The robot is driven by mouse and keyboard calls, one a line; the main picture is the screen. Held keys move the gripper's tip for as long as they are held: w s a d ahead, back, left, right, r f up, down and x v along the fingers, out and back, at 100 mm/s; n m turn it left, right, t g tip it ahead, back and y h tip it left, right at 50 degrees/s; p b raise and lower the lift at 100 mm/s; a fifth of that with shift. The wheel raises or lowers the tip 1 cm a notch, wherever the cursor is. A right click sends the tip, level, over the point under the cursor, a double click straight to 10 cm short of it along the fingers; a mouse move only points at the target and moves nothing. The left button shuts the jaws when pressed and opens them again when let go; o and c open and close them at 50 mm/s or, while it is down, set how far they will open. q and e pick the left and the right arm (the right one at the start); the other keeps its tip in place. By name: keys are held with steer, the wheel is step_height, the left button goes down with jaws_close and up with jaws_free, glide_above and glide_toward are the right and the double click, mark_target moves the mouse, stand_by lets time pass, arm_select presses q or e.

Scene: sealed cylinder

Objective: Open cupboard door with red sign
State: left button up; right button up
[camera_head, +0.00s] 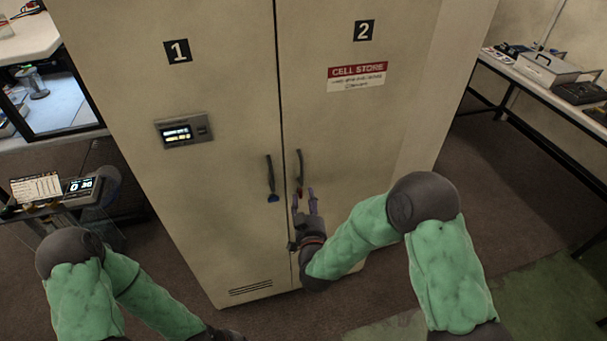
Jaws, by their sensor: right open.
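A tall beige cupboard stands in front of me with two closed doors. The left door (215,95) bears a "1" plate and a handle with a blue tip (271,180). The right door (330,130) bears a "2" plate and a red and white CELL STORE sign (357,76). Its dark handle (299,168) has a red lower end. My right gripper (306,200) is open just below that handle, fingers pointing up; whether it touches the handle I cannot tell. My left arm is at the lower left, and its gripper is cut off by the bottom edge.
A small display panel (184,130) is on the left door. A bench with equipment (545,90) stands at the right. A stand with a small display (80,186) is at the left, below a white table (28,40). Floor shows clear right of the cupboard.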

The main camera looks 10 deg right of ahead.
mark_target(303, 183)
steer(key=w, duration=0.3)
steer(key=w+d, duration=0.1)
steer(key=w, duration=0.3)
steer(key=w+d+b, duration=0.1)
steer(key=w, duration=0.2)
steer(key=shift+w+r, duration=0.35)
jaws_close()
